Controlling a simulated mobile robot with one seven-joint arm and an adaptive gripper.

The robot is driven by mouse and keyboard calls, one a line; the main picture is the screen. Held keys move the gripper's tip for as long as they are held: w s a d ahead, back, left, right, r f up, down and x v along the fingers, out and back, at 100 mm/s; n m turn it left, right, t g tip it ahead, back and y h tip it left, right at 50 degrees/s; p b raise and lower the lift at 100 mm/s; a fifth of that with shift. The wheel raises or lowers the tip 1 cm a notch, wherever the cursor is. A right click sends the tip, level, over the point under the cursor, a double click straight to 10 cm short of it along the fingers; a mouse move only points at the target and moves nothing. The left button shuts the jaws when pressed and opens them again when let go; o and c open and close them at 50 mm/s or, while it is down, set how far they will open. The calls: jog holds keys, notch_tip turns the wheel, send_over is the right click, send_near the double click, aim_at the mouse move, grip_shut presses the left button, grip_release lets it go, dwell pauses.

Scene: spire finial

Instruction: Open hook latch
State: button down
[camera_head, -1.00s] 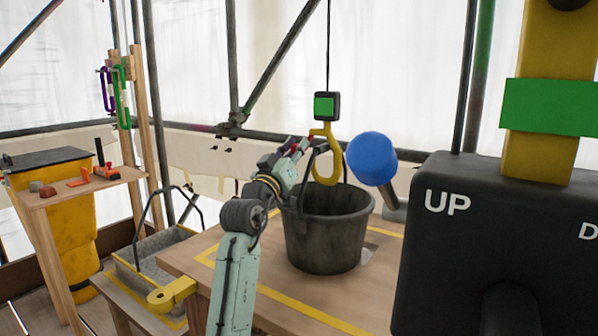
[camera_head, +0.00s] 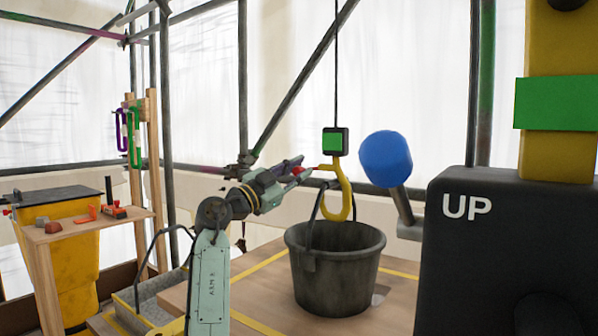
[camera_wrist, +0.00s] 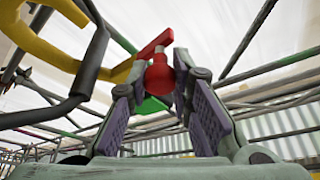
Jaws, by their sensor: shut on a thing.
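The yellow hook (camera_head: 347,200) hangs under a small block with a green face (camera_head: 335,141) on a cable. In the wrist view the yellow hook (camera_wrist: 45,45) is at upper left. A red latch bar (camera_wrist: 155,44) with a rounded red knob (camera_wrist: 160,75) runs beside it. My gripper (camera_head: 302,170) is left of the hook at its upper part. In the wrist view my gripper's fingers (camera_wrist: 155,85) are shut on the red knob, one on each side. The dark bucket handle (camera_head: 316,208) reaches up to the hook; in the wrist view the handle (camera_wrist: 88,65) crosses the hook.
A dark bucket (camera_head: 335,272) stands on the wooden table (camera_head: 262,277) below the hook. A blue ball on a lever (camera_head: 386,159) and a large black control box (camera_head: 475,260) are on the right. A side bench (camera_head: 85,230) with small tools is at left.

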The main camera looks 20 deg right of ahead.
jog(key=r+m+g+p, duration=0.1)
jog(key=m, duration=0.1)
jog(key=shift+r+m, duration=0.1)
jog(key=shift+m, duration=0.3)
jog(key=shift+r+m+g+p, duration=0.1)
jog(key=shift+m+g+p, duration=0.4)
jog(key=shift+m+p, duration=0.3)
jog(key=c, duration=1.4)
grip_release()
jog(key=v, duration=1.2)
jog(key=shift+r, duration=0.1)
